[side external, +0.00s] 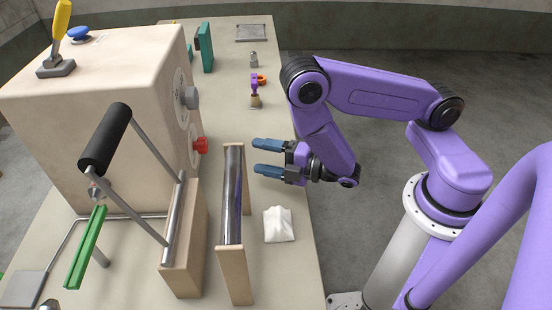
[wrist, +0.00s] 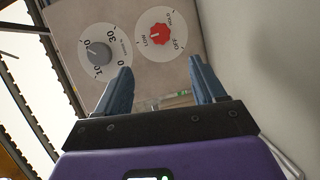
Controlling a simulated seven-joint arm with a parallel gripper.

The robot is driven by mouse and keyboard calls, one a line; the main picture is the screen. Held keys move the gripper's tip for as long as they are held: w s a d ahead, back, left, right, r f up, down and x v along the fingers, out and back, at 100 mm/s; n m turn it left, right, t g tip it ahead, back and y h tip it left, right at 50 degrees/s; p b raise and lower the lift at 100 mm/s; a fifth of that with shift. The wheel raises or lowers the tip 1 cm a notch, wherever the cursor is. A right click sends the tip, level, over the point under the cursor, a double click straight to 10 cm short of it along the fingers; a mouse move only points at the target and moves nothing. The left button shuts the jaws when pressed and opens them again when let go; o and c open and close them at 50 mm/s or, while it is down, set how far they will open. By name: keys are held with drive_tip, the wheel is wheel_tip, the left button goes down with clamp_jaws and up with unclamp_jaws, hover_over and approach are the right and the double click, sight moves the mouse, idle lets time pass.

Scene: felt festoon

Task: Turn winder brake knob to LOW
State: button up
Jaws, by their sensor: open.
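The red knob (wrist: 159,34) sits at the centre of a round white dial on the beige box face in the wrist view. LOW is printed at the left of this dial and other words at its right; where the knob points is too small to tell. The red knob (side external: 201,146) also shows on the box's right face in the side view. My gripper (side external: 262,157) is open and empty, to the right of the knob and well apart from it. In the wrist view, my gripper's two blue fingers (wrist: 160,68) are spread below the dial, with nothing between them.
A grey knob (wrist: 98,52) on a numbered dial is beside the red one. A metal roller (side external: 233,190) on wooden supports and a white cloth (side external: 279,224) are near my gripper. A purple-topped item (side external: 255,90) stands farther back.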

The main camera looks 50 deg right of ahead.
drive_tip(key=shift+v, duration=1.35)
drive_tip(key=shift+w+a+m+g+h, duration=0.3)
drive_tip(key=shift+a+m+g, duration=0.3)
drive_tip(key=shift+m, duration=0.3)
drive_tip(key=s+a+r+m+g, duration=0.1)
drive_tip(key=s+a+g, duration=0.1)
drive_tip(key=g, duration=0.1)
drive_tip(key=s+a+r+m+g, duration=0.1)
drive_tip(key=s+a+m+g, duration=0.1)
drive_tip(key=s+a+g, duration=0.1)
drive_tip(key=s+a+r+m+g, duration=0.2)
drive_tip(key=s+g, duration=0.1)
drive_tip(key=shift+s+a+g, duration=0.15)
drive_tip(key=shift+a+g, duration=0.05)
drive_tip(key=shift+g, duration=0.2)
drive_tip(key=s+d+r+m+g+h, duration=0.2)
drive_tip(key=s+d+r+g+h, duration=0.3)
drive_tip(key=s+d+r, duration=0.3)
drive_tip(key=shift+s+d+r+h, duration=0.2)
drive_tip(key=shift+s+d+h, duration=0.2)
drive_tip(key=shift+s+d, duration=1.95)
